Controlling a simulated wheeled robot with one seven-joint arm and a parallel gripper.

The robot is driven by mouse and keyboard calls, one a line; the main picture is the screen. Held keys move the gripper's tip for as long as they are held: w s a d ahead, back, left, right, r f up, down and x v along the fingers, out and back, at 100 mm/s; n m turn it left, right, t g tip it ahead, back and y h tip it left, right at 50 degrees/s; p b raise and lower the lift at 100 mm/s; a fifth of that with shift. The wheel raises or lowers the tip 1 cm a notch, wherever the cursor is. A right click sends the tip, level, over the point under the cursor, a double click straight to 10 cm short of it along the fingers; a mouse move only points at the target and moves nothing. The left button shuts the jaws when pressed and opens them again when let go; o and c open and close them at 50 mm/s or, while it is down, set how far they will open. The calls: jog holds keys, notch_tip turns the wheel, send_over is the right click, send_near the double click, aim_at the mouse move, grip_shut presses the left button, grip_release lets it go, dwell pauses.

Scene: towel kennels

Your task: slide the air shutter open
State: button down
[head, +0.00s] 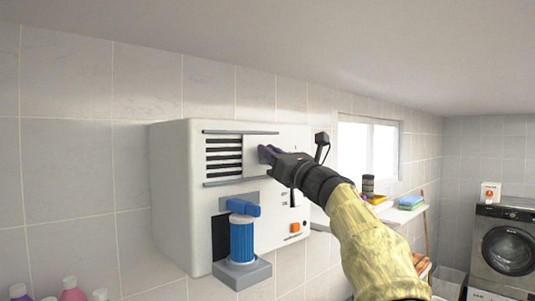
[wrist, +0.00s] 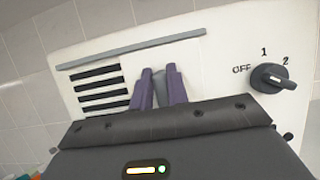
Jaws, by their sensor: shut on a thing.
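A white wall-mounted unit (head: 172,195) has an air shutter (head: 251,147), a pale plate between two grey rails. Dark vent slots (head: 224,157) show uncovered to the left of the plate. In the wrist view the slots (wrist: 100,90) are also at left, below the upper rail (wrist: 130,48). My gripper (head: 265,154) is at the plate in the head view, reaching in from the right. In the wrist view its purple fingers (wrist: 161,78) are shut on a grey knob (wrist: 161,90) of the shutter. My gripper hides the plate's lower part and the lower rail there.
A dial marked OFF, 1, 2 (wrist: 270,78) sits right of the shutter. A blue cylinder with a blue handle (head: 242,238) stands below it on a grey base. An orange button (head: 295,227) is at lower right. A shelf with towels (head: 411,201) and a washer (head: 507,250) are farther right.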

jog(key=shift+d+r, duration=0.1)
jog(key=c, duration=1.7)
grip_release()
jog(key=o, duration=0.3)
jog(key=shift+w+d, duration=0.1)
jog(key=shift+w, duration=0.1)
jog(key=shift+o, duration=0.2)
jog(key=shift+s, duration=0.15)
jog(key=b+v, duration=1)
jog(key=v, duration=0.7)
jog(key=shift+d, duration=0.15)
